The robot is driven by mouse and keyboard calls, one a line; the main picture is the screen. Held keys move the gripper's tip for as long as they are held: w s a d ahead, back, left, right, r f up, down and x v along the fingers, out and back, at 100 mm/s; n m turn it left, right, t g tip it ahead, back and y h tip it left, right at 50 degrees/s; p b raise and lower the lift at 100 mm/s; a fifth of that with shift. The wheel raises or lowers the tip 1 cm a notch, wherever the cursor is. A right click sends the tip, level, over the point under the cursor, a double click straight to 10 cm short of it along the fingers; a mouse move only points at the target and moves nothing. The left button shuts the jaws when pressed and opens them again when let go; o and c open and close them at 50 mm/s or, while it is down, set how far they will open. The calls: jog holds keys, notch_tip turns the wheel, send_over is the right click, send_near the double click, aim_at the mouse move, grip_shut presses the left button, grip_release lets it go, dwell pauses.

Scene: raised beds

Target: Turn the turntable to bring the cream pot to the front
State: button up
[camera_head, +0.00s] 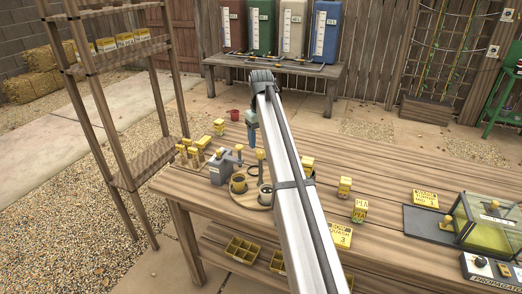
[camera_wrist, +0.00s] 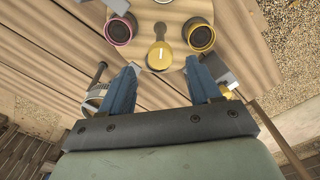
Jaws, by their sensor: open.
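The round wooden turntable (camera_wrist: 143,55) lies below my gripper in the wrist view. On it stand a pink-rimmed pot (camera_wrist: 121,28) and a yellow-rimmed pot (camera_wrist: 201,37), both with dark insides. A pale-rimmed pot (camera_wrist: 160,3) is cut off at the top edge; I cannot tell whether it is the cream one. A yellow knob (camera_wrist: 159,50) sits between the two pots, just ahead of the gap between my fingertips. My gripper (camera_wrist: 161,66) is open and empty, with its blue fingers apart. In the head view, a yellow pot (camera_head: 238,184) shows left of my arm, which hides part of the turntable.
A grey device (camera_head: 221,168) and several yellow-topped items stand left of the turntable. Small yellow boxes (camera_head: 345,186) and a propagator (camera_head: 490,222) are on the right. A wooden shelf rack (camera_head: 130,100) rises at the left. Bare tabletop (camera_head: 385,170) lies behind the small boxes.

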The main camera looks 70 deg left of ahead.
aim_at(261, 151)
jog(key=shift+f, duration=2.45)
jog(key=c, duration=1)
jog(key=shift+c, duration=0.2)
